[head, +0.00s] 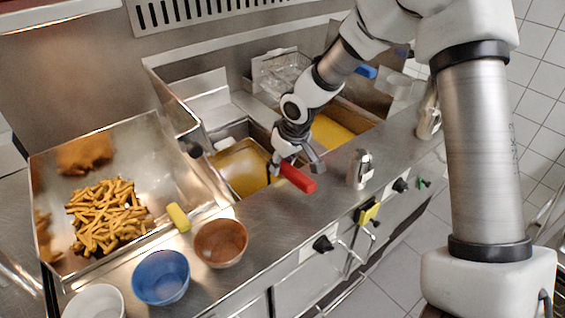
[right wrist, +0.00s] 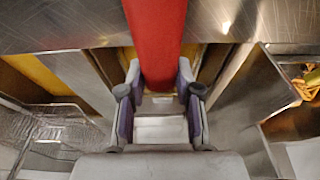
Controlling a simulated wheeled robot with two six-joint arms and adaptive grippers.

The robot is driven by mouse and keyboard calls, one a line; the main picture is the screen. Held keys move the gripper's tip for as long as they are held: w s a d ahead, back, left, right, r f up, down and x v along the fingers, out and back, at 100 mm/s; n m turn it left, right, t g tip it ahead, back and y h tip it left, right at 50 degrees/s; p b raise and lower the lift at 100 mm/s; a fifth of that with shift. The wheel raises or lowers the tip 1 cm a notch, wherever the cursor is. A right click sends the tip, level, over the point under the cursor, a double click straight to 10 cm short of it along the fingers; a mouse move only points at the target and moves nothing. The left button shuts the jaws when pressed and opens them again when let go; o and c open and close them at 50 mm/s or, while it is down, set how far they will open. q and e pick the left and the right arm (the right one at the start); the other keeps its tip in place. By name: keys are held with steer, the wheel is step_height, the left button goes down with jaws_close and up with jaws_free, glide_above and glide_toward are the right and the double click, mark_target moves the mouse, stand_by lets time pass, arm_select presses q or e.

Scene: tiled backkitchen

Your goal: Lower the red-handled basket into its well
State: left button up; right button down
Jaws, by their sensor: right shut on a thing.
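My right gripper (head: 296,166) is shut on the red handle (head: 298,178) of the basket, above the fryer's front ledge. In the right wrist view the red handle (right wrist: 156,40) runs up from between the two fingers (right wrist: 160,98). The basket's body is mostly hidden behind my gripper and wrist, so I cannot tell how deep it sits. One well (head: 238,168) with yellow oil lies left of the gripper. Another oil well (head: 335,133) lies to its right. My left gripper is not in view.
A wire basket (head: 280,72) stands at the back, with a blue handle (head: 366,72) nearby. A tray (head: 150,135) of fries is at left. Bowls, including a blue one (head: 160,278) and a copper one (head: 221,243), and a metal shaker (head: 360,170) stand along the front ledge.

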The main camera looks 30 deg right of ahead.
steer(key=shift+f, duration=0.15)
steer(key=c, duration=0.7)
jaws_free()
steer(key=v, duration=1.2)
steer(key=shift+f, duration=0.15)
